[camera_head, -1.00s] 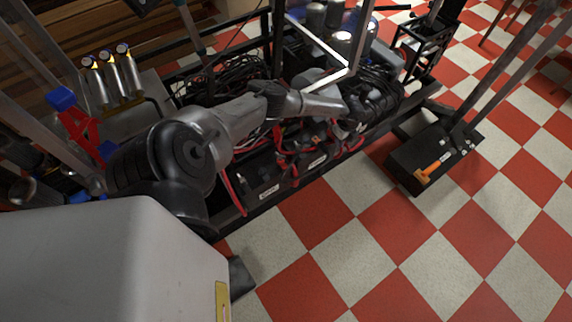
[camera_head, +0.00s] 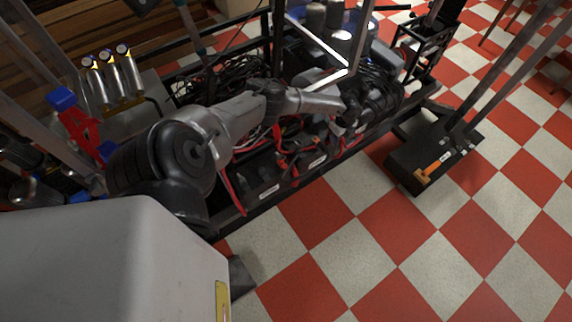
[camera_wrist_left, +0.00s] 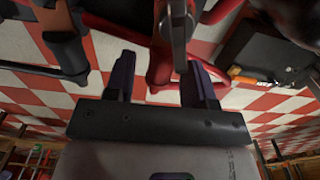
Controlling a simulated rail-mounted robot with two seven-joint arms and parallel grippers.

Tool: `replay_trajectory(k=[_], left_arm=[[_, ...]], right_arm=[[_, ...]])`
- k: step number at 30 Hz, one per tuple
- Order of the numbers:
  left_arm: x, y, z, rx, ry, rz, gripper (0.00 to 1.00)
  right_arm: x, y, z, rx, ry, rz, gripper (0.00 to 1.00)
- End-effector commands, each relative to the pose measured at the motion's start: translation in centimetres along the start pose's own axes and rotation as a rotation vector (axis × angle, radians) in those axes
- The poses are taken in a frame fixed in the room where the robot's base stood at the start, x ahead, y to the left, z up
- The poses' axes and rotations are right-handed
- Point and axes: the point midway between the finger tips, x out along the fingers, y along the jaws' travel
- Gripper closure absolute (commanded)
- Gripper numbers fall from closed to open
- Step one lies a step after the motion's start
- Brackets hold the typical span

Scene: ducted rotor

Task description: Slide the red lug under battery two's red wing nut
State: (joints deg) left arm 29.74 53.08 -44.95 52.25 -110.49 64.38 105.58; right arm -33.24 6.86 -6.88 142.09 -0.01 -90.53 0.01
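My left gripper (camera_head: 352,112) reaches over the batteries in the chassis in the head view, its fingers small and dark there. In the left wrist view my left gripper (camera_wrist_left: 159,80) has its two dark fingers apart. A thick red cable (camera_wrist_left: 160,62) and a grey metal piece (camera_wrist_left: 177,28), possibly the lug, show between and beyond the fingers, close to the right one. I cannot tell whether they touch it. Black batteries (camera_head: 268,178) with red cables (camera_head: 283,142) sit along the chassis's front side. The red wing nut cannot be made out. My right gripper is not in view.
Black cable bundles (camera_head: 375,90) and metal cylinders crowd the chassis behind the gripper. Upright and slanted frame bars (camera_head: 278,40) stand close to the arm. A black base (camera_head: 432,158) with an orange-handled tool (camera_head: 433,167) lies to the right. The checkered floor in front is clear.

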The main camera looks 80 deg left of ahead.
Motion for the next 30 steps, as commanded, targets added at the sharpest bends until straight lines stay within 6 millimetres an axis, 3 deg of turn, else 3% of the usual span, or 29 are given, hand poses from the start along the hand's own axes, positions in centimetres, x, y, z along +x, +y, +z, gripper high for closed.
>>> replay_trajectory(k=[11,30], left_arm=[[-0.6,0.0,0.0,0.0,0.0,0.0,0.44],[-11.7,0.0,0.0,0.0,0.0,-0.001,0.44]], right_arm=[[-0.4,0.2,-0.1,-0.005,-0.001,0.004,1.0],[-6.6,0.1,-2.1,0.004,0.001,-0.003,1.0]])
